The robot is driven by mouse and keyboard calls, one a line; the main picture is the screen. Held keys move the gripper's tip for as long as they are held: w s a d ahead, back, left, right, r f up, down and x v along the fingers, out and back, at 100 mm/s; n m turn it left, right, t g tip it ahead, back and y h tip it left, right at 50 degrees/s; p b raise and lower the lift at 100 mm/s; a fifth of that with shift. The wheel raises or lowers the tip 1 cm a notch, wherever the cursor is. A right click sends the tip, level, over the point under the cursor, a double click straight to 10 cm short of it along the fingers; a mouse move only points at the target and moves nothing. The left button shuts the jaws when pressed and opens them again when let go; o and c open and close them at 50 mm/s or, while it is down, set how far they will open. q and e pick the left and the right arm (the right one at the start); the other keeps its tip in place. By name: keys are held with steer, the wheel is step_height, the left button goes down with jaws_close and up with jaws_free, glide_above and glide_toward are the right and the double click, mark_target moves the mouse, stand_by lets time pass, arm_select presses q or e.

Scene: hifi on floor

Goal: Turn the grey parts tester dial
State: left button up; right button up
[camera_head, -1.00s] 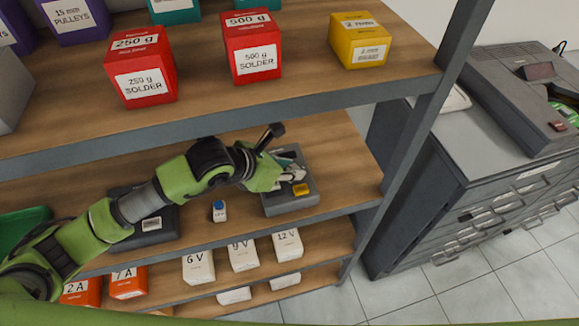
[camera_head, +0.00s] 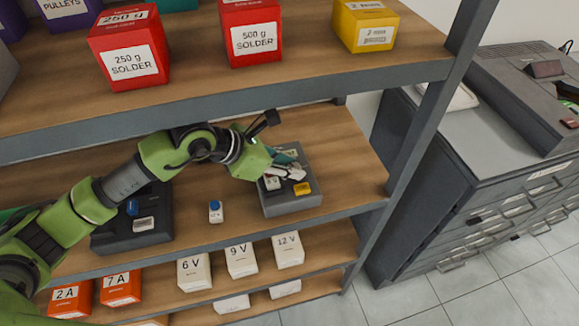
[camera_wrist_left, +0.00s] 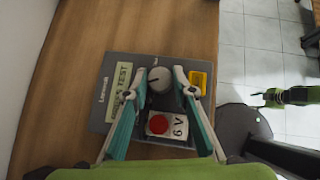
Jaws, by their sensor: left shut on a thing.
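The grey parts tester (camera_head: 292,206) lies on the middle shelf; the wrist view shows its face with a PARTS TEST label (camera_wrist_left: 117,92). Its round grey dial (camera_wrist_left: 160,80) has a dark pointer line. My left gripper (camera_wrist_left: 161,76) is shut on the dial, a teal-backed finger on each side. In the head view my left gripper (camera_head: 291,170) covers the dial. A white 6 V block with a red disc (camera_wrist_left: 160,124) and a yellow piece (camera_wrist_left: 197,81) sit on the tester. A green arm end at the wrist view's right appears to be my right gripper (camera_wrist_left: 264,96); its fingers are unclear.
A small white item with a blue top (camera_head: 215,211) stands left of the tester, then a dark device (camera_head: 118,236). The upper shelf's edge (camera_head: 230,104) runs above my arm. A shelf post (camera_head: 425,125) rises on the right. Bare shelf lies right of the tester.

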arm_select(q)
steer(key=o, duration=0.8)
steer(key=shift+o, duration=0.2)
steer(key=v, duration=0.7)
steer(key=shift+s+a+r, duration=0.1)
steer(key=shift+a+r, duration=0.1)
